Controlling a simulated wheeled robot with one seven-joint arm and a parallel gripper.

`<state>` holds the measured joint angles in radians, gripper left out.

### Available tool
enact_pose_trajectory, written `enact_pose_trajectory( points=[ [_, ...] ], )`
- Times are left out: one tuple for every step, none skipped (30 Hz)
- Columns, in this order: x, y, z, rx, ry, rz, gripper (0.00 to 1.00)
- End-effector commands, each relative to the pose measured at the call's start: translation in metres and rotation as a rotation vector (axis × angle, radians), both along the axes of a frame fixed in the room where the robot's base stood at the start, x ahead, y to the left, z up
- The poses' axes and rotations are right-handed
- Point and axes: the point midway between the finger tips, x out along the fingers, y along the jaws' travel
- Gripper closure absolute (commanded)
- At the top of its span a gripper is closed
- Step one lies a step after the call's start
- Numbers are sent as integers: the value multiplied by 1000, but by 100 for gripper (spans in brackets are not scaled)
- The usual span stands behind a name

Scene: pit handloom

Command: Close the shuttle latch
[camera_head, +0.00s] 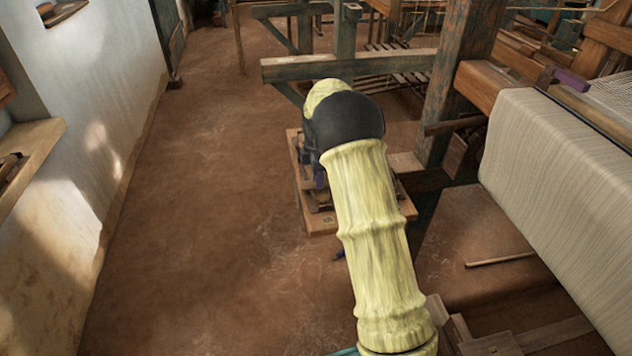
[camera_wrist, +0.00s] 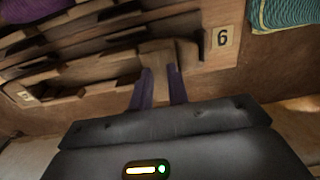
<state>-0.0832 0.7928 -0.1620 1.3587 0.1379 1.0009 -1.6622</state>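In the wrist view my gripper (camera_wrist: 160,75) has two purple fingers standing apart. A brown wooden piece (camera_wrist: 161,84) lies between them and fills most of the gap; it may be the latch, but I cannot tell for sure. I cannot tell whether the fingers press on it. The wooden piece joins a dark wooden frame with several slats (camera_wrist: 95,50). A bit of purple shows beside dark parts there. No shuttle can be made out clearly.
In the head view a loom post (camera_head: 455,80) and cloth roll (camera_head: 555,165) stand right. Floor (camera_head: 205,220) at left is clear.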

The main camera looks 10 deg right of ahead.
Motion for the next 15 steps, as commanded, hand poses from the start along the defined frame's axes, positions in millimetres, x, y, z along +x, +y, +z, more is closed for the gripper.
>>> enact_pose_trajectory(
  points=[
    [0, -3, -5, -1, 1, -5, 83],
    [0, -4, -7, -1, 1, -5, 83],
    [0, -4, -8, -1, 1, -5, 83],
    [0, -4, -9, -1, 1, -5, 83],
    [0, -3, -10, -1, 1, -4, 83],
    [0, -2, -10, -1, 0, -3, 83],
    [0, -1, -10, -1, 0, -1, 83],
    [0, 0, -9, -1, 0, 0, 83],
    [0, 1, -9, -1, 0, 2, 83],
    [0, 2, -9, -1, 0, 4, 83],
    [0, 3, -9, -1, 0, 5, 83],
    [0, 4, -9, -1, 0, 6, 87],
    [0, 4, -9, -1, 0, 7, 93],
    [0, 5, -9, -1, 0, 8, 99],
    [0, 5, -9, -1, 0, 8, 100]
  ],
)
